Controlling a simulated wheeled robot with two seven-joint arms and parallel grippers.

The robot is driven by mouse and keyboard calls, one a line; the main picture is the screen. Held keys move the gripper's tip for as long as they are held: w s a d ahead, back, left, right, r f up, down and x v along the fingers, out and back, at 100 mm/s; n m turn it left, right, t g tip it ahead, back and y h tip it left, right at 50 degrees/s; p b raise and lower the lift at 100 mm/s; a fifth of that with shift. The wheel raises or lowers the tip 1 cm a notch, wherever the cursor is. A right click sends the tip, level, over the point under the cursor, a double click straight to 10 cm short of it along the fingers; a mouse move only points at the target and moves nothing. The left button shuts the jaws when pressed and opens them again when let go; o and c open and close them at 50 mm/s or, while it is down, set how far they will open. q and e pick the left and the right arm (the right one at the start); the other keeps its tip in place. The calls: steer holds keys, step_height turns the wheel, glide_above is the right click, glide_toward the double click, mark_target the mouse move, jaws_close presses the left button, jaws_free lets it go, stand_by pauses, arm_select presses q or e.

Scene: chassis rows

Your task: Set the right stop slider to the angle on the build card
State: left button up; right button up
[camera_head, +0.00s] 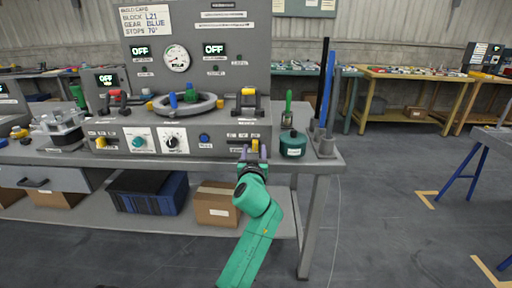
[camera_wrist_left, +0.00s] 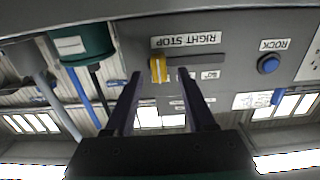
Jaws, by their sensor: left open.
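The right stop slider has a yellow knob (camera_head: 255,145) at the right end of its slot on the grey panel's lower right. In the left wrist view, which is upside down, the knob (camera_wrist_left: 158,69) is at the slot's left end, under the RIGHT STOP label (camera_wrist_left: 186,40). My left gripper (camera_head: 252,157) is open in front of the panel. In the wrist view its two fingertips (camera_wrist_left: 159,76) appear on either side of the knob; I cannot tell whether they touch it. The build card (camera_head: 146,21) reads block L21, gear blue, stops apparently 70°. My right gripper is out of view.
A round green container (camera_head: 293,144) and tall blue and black rods (camera_head: 326,90) stand right of the panel. A blue button (camera_head: 204,137) is left of the slider; it shows in the wrist view (camera_wrist_left: 268,64). The floor to the right is mostly clear.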

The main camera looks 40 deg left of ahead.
arm_select(q)
steer(key=shift+x, duration=1.2)
jaws_close()
steer(key=shift+f, duration=0.15)
stand_by(0.3)
